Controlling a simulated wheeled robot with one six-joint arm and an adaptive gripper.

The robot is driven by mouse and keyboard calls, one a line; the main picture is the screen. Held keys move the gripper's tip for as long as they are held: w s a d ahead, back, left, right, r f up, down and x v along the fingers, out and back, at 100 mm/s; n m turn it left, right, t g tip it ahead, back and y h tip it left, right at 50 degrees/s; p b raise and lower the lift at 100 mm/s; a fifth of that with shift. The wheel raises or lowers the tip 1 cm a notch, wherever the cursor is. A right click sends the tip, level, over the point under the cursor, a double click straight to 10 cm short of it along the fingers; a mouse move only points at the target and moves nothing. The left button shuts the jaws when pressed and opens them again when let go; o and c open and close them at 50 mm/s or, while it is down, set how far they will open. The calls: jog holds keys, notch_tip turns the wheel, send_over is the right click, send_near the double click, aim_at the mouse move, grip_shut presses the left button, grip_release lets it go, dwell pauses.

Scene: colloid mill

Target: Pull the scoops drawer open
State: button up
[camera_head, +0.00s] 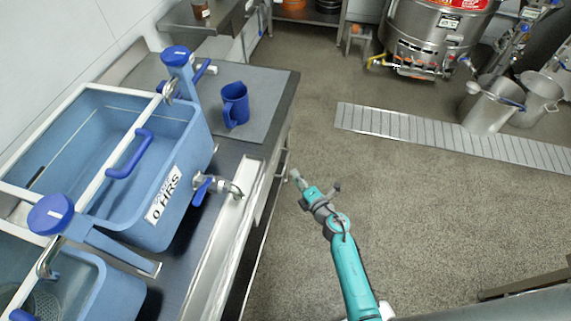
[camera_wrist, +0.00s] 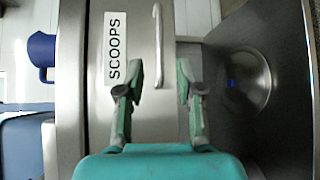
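The scoops drawer (camera_wrist: 190,18) fills the middle of the wrist view as a steel front with a white SCOOPS label (camera_wrist: 115,48). Its bar handle (camera_wrist: 158,40) runs lengthwise beside the label. My gripper (camera_wrist: 160,72) is open, its two fingers on either side of the handle's line in the picture. I see no contact, and the depth gap is unclear. In the head view my gripper (camera_head: 297,177) is just off the bench's front edge. The drawer front is hardly visible there. I cannot tell whether the drawer is fully shut.
The steel bench (camera_head: 283,95) carries a blue tank (camera_head: 180,200) with a tap (camera_head: 230,188) and a blue jug (camera_head: 236,105). A round metal bowl (camera_wrist: 232,82) shows beside the drawer front in the wrist view. Open floor (camera_head: 430,230) lies right of the bench.

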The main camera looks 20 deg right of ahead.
aim_at(285, 164)
jog(key=w, duration=0.5)
jog(key=w+a+f, duration=0.1)
jog(key=w, duration=0.2)
jog(key=shift+a+f, duration=0.1)
grip_shut()
